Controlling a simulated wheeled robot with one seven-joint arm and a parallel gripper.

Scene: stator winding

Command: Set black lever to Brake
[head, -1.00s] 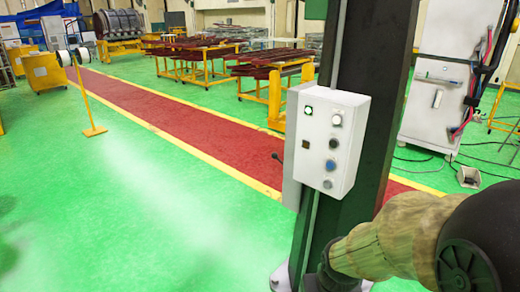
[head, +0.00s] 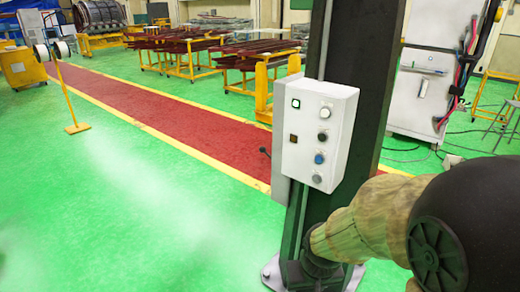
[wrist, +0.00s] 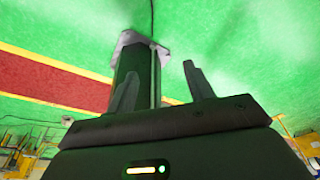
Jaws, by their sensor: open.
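The black lever (head: 265,152) is a small stick with a knob. It juts out to the left from the grey side of the white control box (head: 318,133), which is fixed to a dark column. The lever's setting is too small to read. My gripper (wrist: 161,78) is open and empty in the wrist view, its two fingers apart in front of the column's lower part. In the head view my arm reaches in from the lower right, below the box, and the fingers cannot be made out. The lever does not show in the wrist view.
The dark column (head: 355,100) stands on a pale foot plate near my arm. Green floor (head: 130,190) is open to the left. A red walkway (head: 170,120) with yellow edges runs behind. Yellow-framed racks (head: 175,48) and a white cabinet (head: 420,95) stand farther back.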

